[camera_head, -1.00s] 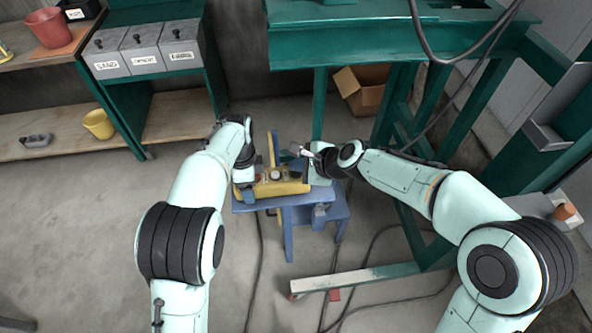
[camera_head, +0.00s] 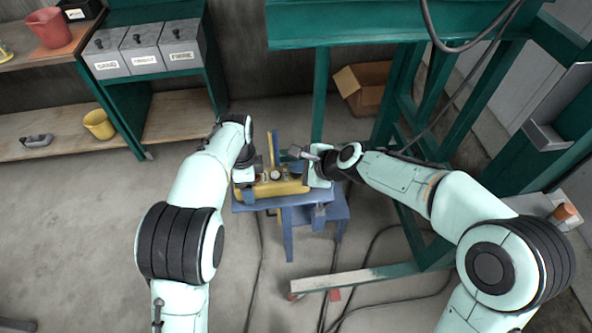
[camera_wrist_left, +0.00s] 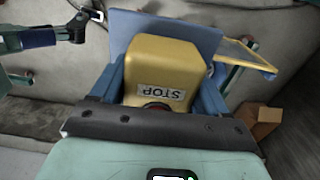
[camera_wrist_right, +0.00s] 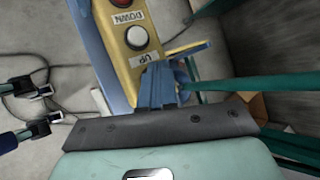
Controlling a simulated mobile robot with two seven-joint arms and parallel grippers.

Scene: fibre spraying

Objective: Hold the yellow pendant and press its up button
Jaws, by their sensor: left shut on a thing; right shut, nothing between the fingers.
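The yellow pendant (camera_head: 276,189) lies on a small blue stand (camera_head: 318,209) in the head view. My left gripper (camera_head: 244,180) is at its left end. In the left wrist view the left gripper's blue fingers (camera_wrist_left: 163,72) are shut on both sides of the pendant's STOP end (camera_wrist_left: 165,60); a red button there is mostly hidden. My right gripper (camera_head: 308,178) is at the right end. In the right wrist view its blue fingers (camera_wrist_right: 160,78) are together and empty, right beside the UP label (camera_wrist_right: 150,58). They hide the surface past it; contact cannot be told. A white button (camera_wrist_right: 137,37) sits between the DOWN and UP labels.
A green beam frame (camera_head: 400,28) stands behind the stand, with a cardboard box (camera_head: 362,90) on the floor. Shelves at left hold grey bins (camera_head: 143,55) and a yellow bucket (camera_head: 99,124).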

